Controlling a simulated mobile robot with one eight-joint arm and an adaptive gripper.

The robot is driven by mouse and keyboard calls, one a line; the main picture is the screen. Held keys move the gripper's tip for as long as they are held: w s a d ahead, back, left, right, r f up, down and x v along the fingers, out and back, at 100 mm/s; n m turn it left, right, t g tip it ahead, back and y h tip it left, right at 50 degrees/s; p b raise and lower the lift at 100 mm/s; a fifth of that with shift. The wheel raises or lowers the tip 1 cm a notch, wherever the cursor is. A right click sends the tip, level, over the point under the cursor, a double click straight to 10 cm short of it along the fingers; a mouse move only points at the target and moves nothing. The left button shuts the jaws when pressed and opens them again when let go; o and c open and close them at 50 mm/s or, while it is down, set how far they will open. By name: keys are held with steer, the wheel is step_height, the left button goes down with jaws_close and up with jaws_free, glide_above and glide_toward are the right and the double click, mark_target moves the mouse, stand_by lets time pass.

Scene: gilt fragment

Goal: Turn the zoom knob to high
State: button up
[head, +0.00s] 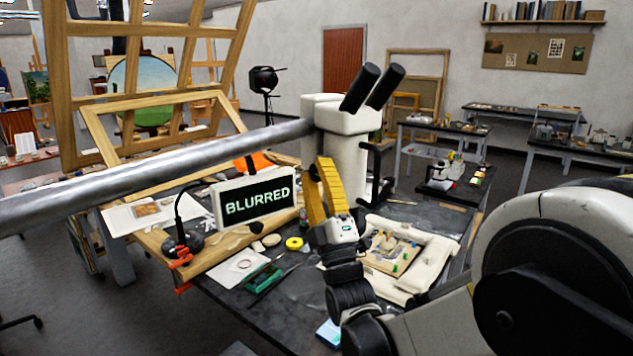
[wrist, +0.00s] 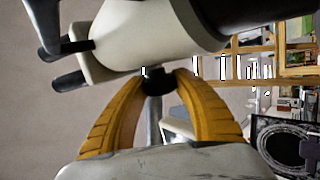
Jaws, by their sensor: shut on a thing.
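The microscope (head: 335,115) is a cream body with two black eyepieces, standing on the table. In the wrist view its pale body (wrist: 150,40) fills the upper part. A small dark zoom knob (wrist: 157,80) sticks out below the body. My gripper (head: 322,167) has yellow fingers raised against the near side of the microscope. In the wrist view my gripper (wrist: 158,84) has its curved fingertips closed on either side of the knob. The knob is hidden in the head view, and I see no setting marks. A display (head: 256,196) to the left reads "BLURRED".
A framed fragment (head: 392,252) lies on white padding right of my wrist. A metal boom (head: 150,175) crosses from the left to the microscope. A black gooseneck lamp (head: 180,225), a yellow tape roll (head: 294,243) and a green tray (head: 263,278) are on the left.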

steer(key=o, duration=1.2)
steer(key=v, duration=0.7)
steer(key=shift+s+f, duration=0.2)
